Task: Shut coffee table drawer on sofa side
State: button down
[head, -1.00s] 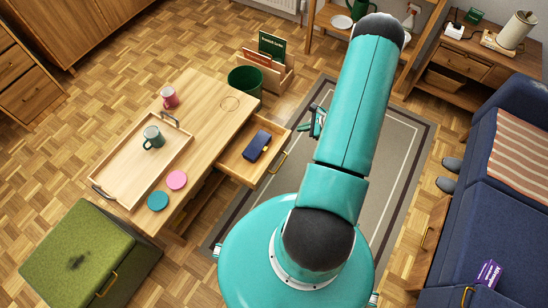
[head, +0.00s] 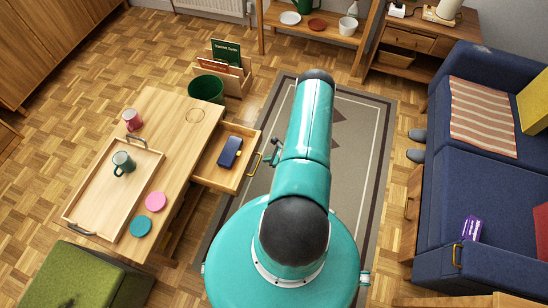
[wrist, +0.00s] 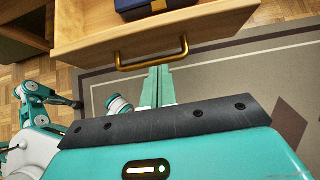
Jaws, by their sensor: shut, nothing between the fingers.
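The coffee table (head: 178,125) stands left of my body in the head view. Its drawer (head: 215,181) on the sofa side is pulled out, with a dark blue box inside (head: 229,152). The drawer has a brass handle (head: 254,164), which also shows in the wrist view (wrist: 151,53). My gripper (wrist: 160,72) is shut and empty, its fingers pointing at the drawer front just below the handle in the wrist picture. Whether the fingertips touch it I cannot tell. In the head view my arm hides most of the gripper.
The blue sofa (head: 490,190) is at the right, with slippers (head: 417,145) before it. A green bin (head: 206,89) and a magazine holder (head: 237,80) stand beyond the table. A green pouf (head: 75,280) is at lower left. The rug (head: 350,125) is clear.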

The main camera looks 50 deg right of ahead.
aim_at(251, 157)
jog(key=w, duration=0.1)
jog(key=w+a, duration=0.1)
jog(key=w+f, duration=0.1)
jog(key=w, duration=0.1)
jog(key=shift+a, duration=0.3)
jog(key=shift+w+a, duration=0.15)
jog(key=shift+w, duration=0.3)
jog(key=shift+w+a, duration=0.2)
jog(key=shift+w, duration=0.25)
jog(key=w+a, duration=0.2)
jog(key=w, duration=0.3)
jog(key=w+a, duration=0.2)
jog(key=w, duration=0.4)
jog(key=w+a, duration=0.2)
jog(key=w, duration=0.3)
jog(key=shift+w, duration=0.35)
